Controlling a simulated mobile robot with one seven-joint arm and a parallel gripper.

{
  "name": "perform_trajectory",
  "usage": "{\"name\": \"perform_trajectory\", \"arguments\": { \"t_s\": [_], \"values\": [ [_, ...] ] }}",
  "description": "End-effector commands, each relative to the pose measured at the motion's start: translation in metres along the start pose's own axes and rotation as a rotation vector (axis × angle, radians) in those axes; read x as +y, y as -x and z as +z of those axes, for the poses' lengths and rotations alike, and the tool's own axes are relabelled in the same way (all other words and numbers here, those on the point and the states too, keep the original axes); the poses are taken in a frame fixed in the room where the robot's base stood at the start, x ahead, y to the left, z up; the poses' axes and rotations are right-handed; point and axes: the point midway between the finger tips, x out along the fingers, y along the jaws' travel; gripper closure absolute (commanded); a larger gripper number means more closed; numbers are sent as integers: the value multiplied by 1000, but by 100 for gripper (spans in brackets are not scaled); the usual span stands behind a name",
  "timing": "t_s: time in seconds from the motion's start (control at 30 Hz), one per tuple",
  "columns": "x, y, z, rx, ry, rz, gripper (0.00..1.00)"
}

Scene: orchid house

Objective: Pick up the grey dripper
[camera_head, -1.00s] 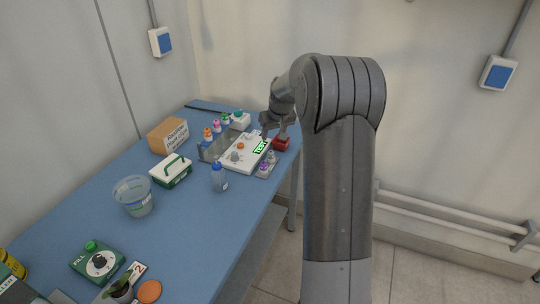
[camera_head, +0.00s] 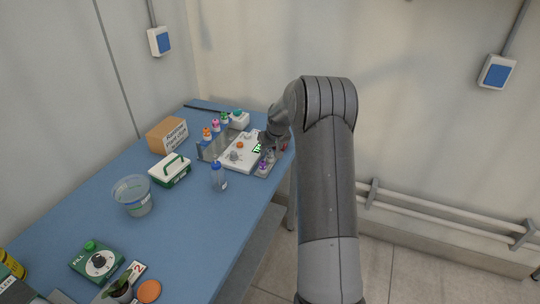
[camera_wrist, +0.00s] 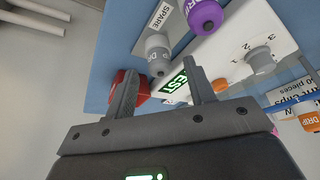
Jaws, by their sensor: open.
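The grey dripper (camera_wrist: 158,52) is capped in grey, marked DRIP, and sits at the SPARE holder (camera_wrist: 180,18) in the wrist view. In the head view the grey dripper (camera_head: 270,157) is small, behind the purple dripper (camera_head: 263,167). The purple dripper also shows in the wrist view (camera_wrist: 205,14). My gripper (camera_wrist: 158,75) is open and empty. In the wrist view its fingers point towards the grey dripper, which appears between and beyond the tips. Contact cannot be told. In the head view my gripper (camera_head: 267,141) is over the board's right end.
The white TEST board (camera_head: 236,160) bears a grey knob-like piece (camera_head: 235,155) and an orange one (camera_head: 240,145). A red block (camera_wrist: 131,92) is beside the left finger. A rack (camera_head: 209,149) of coloured drippers and a blue-capped bottle (camera_head: 218,178) stand nearby.

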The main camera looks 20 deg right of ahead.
Motion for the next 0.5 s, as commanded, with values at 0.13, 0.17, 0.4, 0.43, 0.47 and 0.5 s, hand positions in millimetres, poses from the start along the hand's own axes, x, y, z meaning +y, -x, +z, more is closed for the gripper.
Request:
{"name": "perform_trajectory", "arguments": {
  "t_s": [0.13,0.17,0.4,0.43,0.47,0.5],
  "values": [
    [0,-12,0,0,0,0,51],
    [0,-12,0,0,0,0,51],
    [0,-11,0,0,0,0,59],
    [0,-11,0,0,0,0,61],
    [0,-11,0,0,0,0,64],
    [0,-11,0,0,0,0,67]
  ]
}}
